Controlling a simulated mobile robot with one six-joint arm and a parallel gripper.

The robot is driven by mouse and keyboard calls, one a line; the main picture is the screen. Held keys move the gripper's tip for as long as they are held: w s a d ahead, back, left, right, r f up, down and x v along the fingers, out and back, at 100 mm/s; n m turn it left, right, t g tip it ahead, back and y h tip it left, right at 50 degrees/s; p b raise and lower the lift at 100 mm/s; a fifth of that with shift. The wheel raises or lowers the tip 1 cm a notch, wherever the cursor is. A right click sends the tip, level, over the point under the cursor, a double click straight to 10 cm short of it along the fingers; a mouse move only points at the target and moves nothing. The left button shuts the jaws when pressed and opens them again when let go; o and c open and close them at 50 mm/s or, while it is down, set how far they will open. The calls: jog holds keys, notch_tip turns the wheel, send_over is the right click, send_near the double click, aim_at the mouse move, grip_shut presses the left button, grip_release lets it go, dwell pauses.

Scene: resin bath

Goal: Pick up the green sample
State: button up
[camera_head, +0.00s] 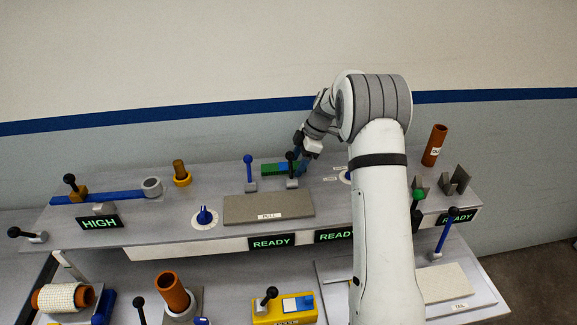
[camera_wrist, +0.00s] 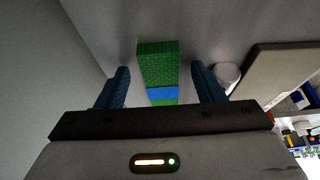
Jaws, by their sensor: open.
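The green sample (camera_wrist: 158,66) is a green block with a blue band across it. In the wrist view it lies on the grey surface between the two blue fingers of my gripper (camera_wrist: 160,87), with clear space on both sides. In the head view the sample (camera_head: 269,168) lies at the back of the upper bench, behind the grey pad. My gripper (camera_head: 301,163) is open at its right end, its fingers partly hidden by a black-knobbed lever. I cannot tell whether the fingertips touch the bench.
A blue-knobbed lever (camera_head: 249,170) and a black-knobbed lever (camera_head: 291,168) stand close in front of the sample. An orange post (camera_head: 181,172) stands to the left, and an orange tube (camera_head: 434,146) stands far right.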

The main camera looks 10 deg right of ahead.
jog(key=shift+c, duration=0.4)
jog(key=c, duration=1)
jog(key=shift+r, duration=0.1)
